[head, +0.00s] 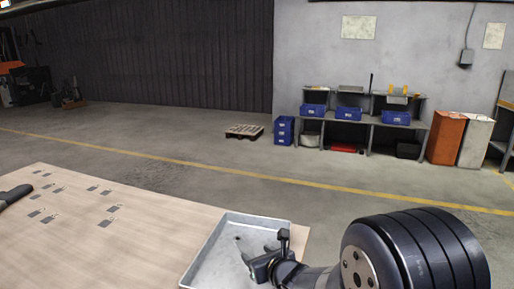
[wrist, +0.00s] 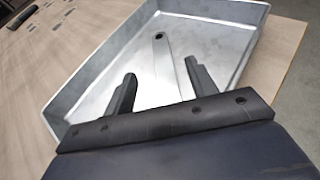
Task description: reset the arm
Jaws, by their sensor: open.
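My gripper (head: 256,254) is over the grey metal tray (head: 205,246) at the front of the wooden table, its fingers apart. In the wrist view my gripper (wrist: 160,70) shows both dark fingers spread, with nothing held between them. One flat galvanized bracket (wrist: 162,60) with a dark hole at its far end lies in the tray (wrist: 88,82), seen between the fingers. Its near end is hidden by my gripper. Several small grey brackets (head: 106,222) lie scattered on the left part of the table.
The wooden table (head: 150,250) is clear between the scattered brackets and the tray. A dark object (head: 14,195) sits at its left edge. Beyond the floor stand a pallet (head: 244,131), a workbench with blue bins (head: 348,114) and an orange cabinet (head: 446,138).

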